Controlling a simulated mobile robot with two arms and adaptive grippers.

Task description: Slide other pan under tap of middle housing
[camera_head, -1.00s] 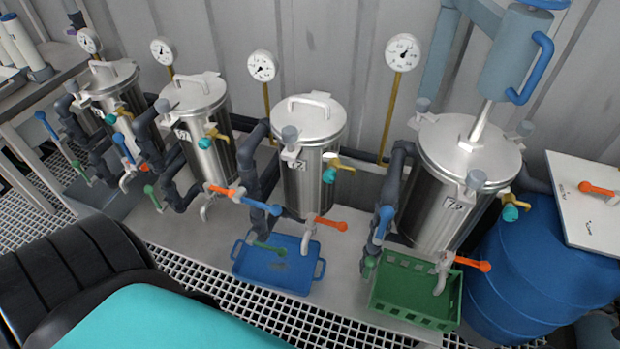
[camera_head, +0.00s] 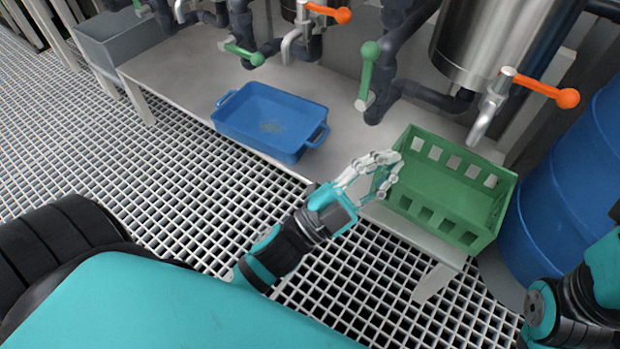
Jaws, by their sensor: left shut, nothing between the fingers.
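A blue pan (camera_head: 262,138) with side handles lies on the pale platform, in front of the left tap (camera_head: 292,45) in the head view. A green slotted crate-like pan (camera_head: 447,200) lies further right, its back rim near the spout of the right tap (camera_head: 484,118). My left gripper (camera_head: 388,172) is shut and empty at the green pan's left wall, overlapping its edge in the picture. I cannot tell if it touches. The housing above the right tap (camera_head: 480,40) shows only its lower part. My right arm shows at the lower right edge; its gripper is out of view.
A blue drum (camera_head: 565,190) stands close to the right of the green pan. Green-handled valves (camera_head: 367,70) and dark pipes hang over the back of the platform (camera_head: 335,155). The platform between the two pans is bare. Grating floor (camera_head: 150,190) lies in front.

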